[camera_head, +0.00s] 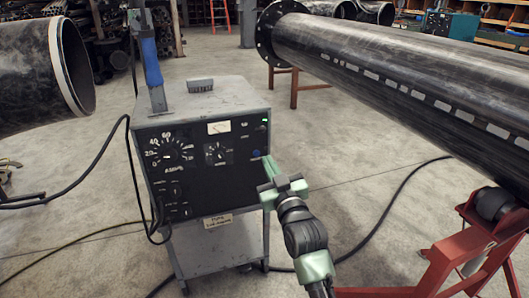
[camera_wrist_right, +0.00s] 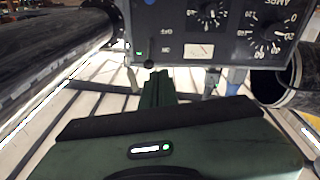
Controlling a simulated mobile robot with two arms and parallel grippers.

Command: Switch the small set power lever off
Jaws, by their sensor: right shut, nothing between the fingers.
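The grey power set (camera_head: 203,97) stands on a cart in the head view, its black front panel (camera_head: 235,178) facing me. A green lamp (camera_head: 264,122) glows at the panel's upper right. In the right wrist view, where the panel appears upside down, a small black knob (camera_wrist_right: 148,64), seemingly the lever's end, sits beside the lit lamp (camera_wrist_right: 138,53) and the ON and OFF labels, on the ON side. My right gripper (camera_head: 266,160) is shut and empty in front of the panel's right side. Its tip (camera_wrist_right: 157,73) appears close to the knob; I cannot tell whether they touch. My left gripper is not in view.
A blue-handled tool (camera_head: 151,62) stands at the set's left top, with black cables hanging beside it. A long flanged pipe (camera_head: 380,65) lies at right above a red stand (camera_head: 455,245). Another pipe end (camera_head: 74,65) is at left. Concrete floor lies between.

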